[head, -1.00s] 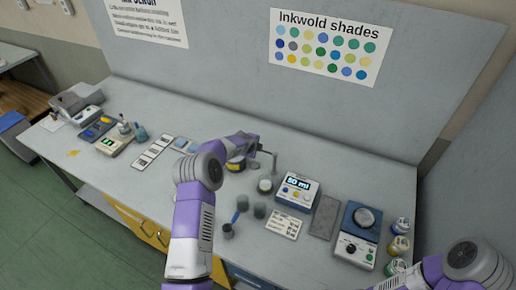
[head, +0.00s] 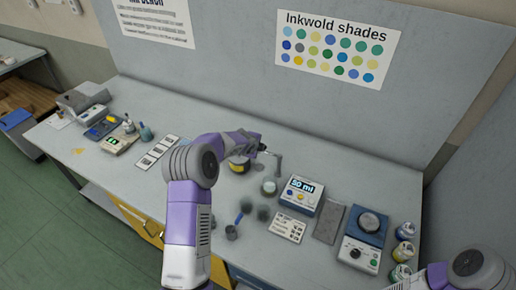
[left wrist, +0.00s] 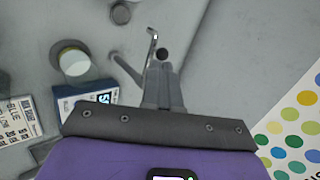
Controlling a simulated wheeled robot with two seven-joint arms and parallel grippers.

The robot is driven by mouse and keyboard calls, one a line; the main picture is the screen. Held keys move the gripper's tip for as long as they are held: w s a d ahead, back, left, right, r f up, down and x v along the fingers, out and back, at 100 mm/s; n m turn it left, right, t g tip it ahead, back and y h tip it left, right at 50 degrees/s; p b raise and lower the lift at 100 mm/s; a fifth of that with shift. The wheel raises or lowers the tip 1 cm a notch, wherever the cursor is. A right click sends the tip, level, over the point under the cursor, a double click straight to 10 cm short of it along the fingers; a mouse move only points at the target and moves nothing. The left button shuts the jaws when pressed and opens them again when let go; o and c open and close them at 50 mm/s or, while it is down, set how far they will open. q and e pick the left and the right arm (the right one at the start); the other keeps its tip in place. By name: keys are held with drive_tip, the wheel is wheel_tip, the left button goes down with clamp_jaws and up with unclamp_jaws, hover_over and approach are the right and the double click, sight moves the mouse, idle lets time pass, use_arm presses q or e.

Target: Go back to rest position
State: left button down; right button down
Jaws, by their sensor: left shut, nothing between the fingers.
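My left arm comes up from the bottom middle of the head view and bends right over the bench. Its gripper (head: 264,149) is small there, close to a grey post (head: 278,164); I cannot tell whether they touch. In the left wrist view the left gripper (left wrist: 161,58) is shut and empty, with the post (left wrist: 126,69) to its left. My right arm (head: 468,270) shows only at the bottom right corner; its gripper is out of view.
Near the left gripper stand a pale-topped jar (head: 269,187), a 50 ml display unit (head: 300,194) and dark cups (head: 263,213). A blue scale (head: 362,235) and paint cans (head: 404,232) stand at the right. A wall panel (head: 240,60) closes the back.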

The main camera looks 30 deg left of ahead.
use_arm(q)
drive_tip(key=shift+v, duration=0.8)
